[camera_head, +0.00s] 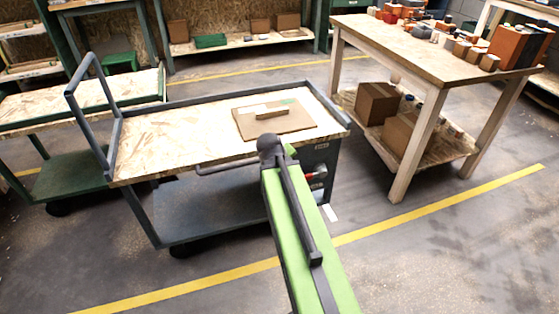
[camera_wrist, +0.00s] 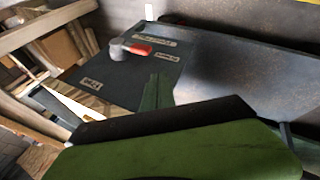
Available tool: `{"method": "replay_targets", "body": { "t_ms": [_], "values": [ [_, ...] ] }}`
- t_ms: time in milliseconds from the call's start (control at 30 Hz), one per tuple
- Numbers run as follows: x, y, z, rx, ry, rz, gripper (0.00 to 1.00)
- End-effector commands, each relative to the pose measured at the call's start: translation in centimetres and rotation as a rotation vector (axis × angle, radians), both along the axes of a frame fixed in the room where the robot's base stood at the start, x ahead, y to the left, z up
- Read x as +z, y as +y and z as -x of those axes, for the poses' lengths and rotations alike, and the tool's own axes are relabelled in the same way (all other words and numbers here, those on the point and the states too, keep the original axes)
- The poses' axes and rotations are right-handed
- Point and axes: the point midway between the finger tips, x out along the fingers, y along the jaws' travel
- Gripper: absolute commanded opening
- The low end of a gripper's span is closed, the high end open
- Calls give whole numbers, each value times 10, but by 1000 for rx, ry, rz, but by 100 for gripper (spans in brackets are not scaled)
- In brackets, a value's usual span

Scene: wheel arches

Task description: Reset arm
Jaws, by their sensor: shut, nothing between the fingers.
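My arm, a light green link with a dark bar along it, rises from the bottom of the head view and ends at a dark rounded joint in front of the cart's near edge. The gripper's fingers cannot be made out in the head view; the end of the arm is hidden behind the link. In the wrist view a green and black part of my own arm fills the bottom, and no fingertips show. Nothing is seen held.
A cart (camera_head: 180,135) with a grey rail stands beyond my arm, a brown board (camera_head: 292,122) on top. A red and grey object (camera_wrist: 140,48) is at its dark side panel (camera_wrist: 95,72). A wooden table (camera_head: 420,50) stands right. Open floor (camera_head: 430,265) lies at lower right.

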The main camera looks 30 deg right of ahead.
Motion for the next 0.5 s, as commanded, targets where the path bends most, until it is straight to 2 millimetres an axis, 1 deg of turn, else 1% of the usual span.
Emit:
{"method": "replay_targets", "body": {
  "t_ms": [200,267,367,400,467,500],
  "values": [
    [0,2,0,1,0,-3,0],
    [-4,17,-2,-1,6,-32,0],
    [-15,68,-4,-9,35,-129,0],
    [-19,94,-3,-15,55,-178,0],
    [-26,132,1,-25,88,-246,0],
    [-29,156,4,-31,113,-287,0]
  ]
}}
